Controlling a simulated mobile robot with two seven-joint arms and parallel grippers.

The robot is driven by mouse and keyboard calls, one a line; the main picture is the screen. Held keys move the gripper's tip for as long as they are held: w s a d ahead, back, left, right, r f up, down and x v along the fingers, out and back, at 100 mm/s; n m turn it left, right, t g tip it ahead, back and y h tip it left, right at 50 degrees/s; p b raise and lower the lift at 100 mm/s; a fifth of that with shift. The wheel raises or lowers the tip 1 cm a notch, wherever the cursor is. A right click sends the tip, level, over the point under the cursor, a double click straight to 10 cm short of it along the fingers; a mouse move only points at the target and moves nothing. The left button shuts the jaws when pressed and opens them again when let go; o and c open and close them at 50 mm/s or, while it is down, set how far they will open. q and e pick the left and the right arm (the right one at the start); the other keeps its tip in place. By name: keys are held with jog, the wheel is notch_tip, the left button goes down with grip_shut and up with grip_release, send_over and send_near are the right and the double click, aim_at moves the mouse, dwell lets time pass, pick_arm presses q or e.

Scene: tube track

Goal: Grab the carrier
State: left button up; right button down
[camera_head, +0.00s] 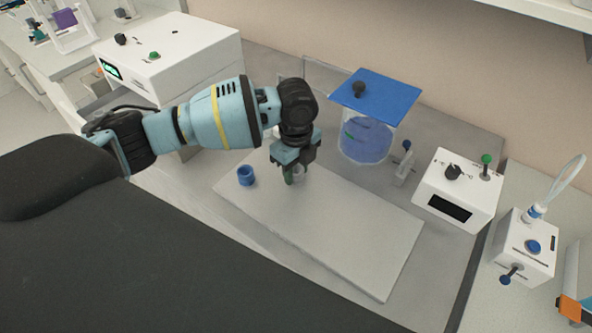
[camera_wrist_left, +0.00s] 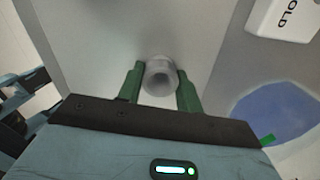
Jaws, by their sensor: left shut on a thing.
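The carrier appears to be the small pale grey cylinder (camera_head: 299,172) over the white board, partly hidden by my gripper. In the left wrist view it (camera_wrist_left: 160,76) shows end-on as a round, hollow piece. My left gripper (camera_head: 293,178) points down at the board, with its green fingers (camera_wrist_left: 161,88) on either side of the cylinder, shut on it. I cannot tell whether the cylinder still touches the board. My right gripper is in neither view.
Behind is a clear tank with blue liquid (camera_head: 365,142) under a blue lid (camera_head: 376,95). White control boxes (camera_head: 458,189) stand right. The board's front right is clear.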

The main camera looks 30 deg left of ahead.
pick_arm(q)
jog(key=shift+r, duration=0.55)
notch_tip(320, 180, up, 2)
jog(key=shift+r, duration=0.15)
jog(key=s+a, duration=0.3)
jog(key=s, duration=0.4)
jog(key=s+a+r, duration=0.1)
jog(key=s+a, duration=0.2)
jog(key=s, duration=0.4)
jog(key=shift+s+r+p, duration=0.25)
jog(key=shift+s+p, duration=0.1)
jog(key=shift+p, duration=0.05)
jog(key=shift+a, duration=0.1)
